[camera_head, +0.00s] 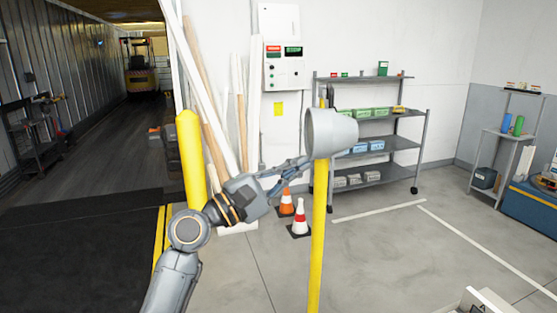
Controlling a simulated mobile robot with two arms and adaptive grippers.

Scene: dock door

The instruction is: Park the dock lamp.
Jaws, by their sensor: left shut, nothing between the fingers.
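The dock lamp (331,133) has a pale grey, cone-shaped head. My left gripper (305,162) is shut and empty, just left of and below the lamp head. The fingers overlap the area near the lamp's lower rim in the picture; I cannot tell whether they touch it. The lamp's mounting arm is mostly hidden behind its head. My right gripper does not show.
A yellow bollard (190,150) stands behind my left arm. A wheeled shelf rack (385,143) is behind the post. The trailer opening with a forklift (139,72) is at the left. The floor at centre right is clear.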

